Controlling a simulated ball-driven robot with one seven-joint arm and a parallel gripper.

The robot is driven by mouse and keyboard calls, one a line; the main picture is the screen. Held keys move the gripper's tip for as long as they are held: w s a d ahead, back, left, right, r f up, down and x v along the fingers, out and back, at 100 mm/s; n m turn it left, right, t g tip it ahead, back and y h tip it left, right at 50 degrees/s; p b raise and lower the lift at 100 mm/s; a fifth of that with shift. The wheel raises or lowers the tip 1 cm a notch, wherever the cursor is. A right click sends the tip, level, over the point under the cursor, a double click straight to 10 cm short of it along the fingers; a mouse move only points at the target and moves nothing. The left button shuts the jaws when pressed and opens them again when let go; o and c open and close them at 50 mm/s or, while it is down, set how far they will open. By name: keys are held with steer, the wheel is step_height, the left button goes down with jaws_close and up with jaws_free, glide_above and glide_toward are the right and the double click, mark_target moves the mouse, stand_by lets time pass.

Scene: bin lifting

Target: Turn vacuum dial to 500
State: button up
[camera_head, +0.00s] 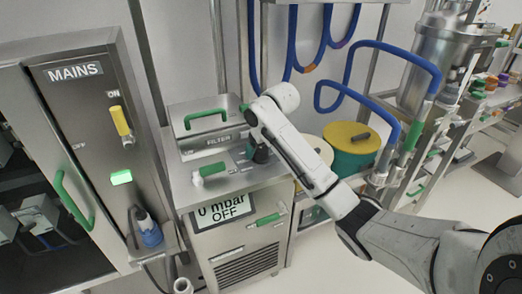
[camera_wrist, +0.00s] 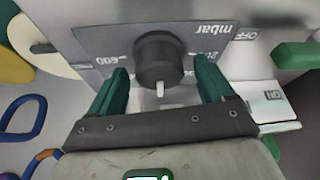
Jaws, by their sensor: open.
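The vacuum dial (camera_wrist: 165,57) is a round dark knob on a grey plate, with a white pointer mark facing the bottom of the wrist view. The plate's print is upside down: "mbar" at upper right, "600" left of the dial and a partly covered number starting "20" to its right. My gripper (camera_wrist: 161,68) is open, with one green finger on each side of the dial. I cannot tell whether the fingers touch it. In the head view my gripper (camera_head: 261,153) is over the unit's top, and the dial is mostly hidden. The unit's display (camera_head: 222,210) reads "0 mbar OFF".
A green-ended handle (camera_head: 210,171) lies left of my gripper. A FILTER box (camera_head: 203,142) stands behind it. The MAINS cabinet (camera_head: 75,150) is at left, with a yellow lever at ON and a lit green lamp. Yellow-lidded drum (camera_head: 346,136) and blue hoses (camera_head: 385,48) are right.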

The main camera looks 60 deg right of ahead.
steer(key=shift+w+f, duration=0.2)
steer(key=shift+f, duration=0.3)
steer(key=c, duration=1)
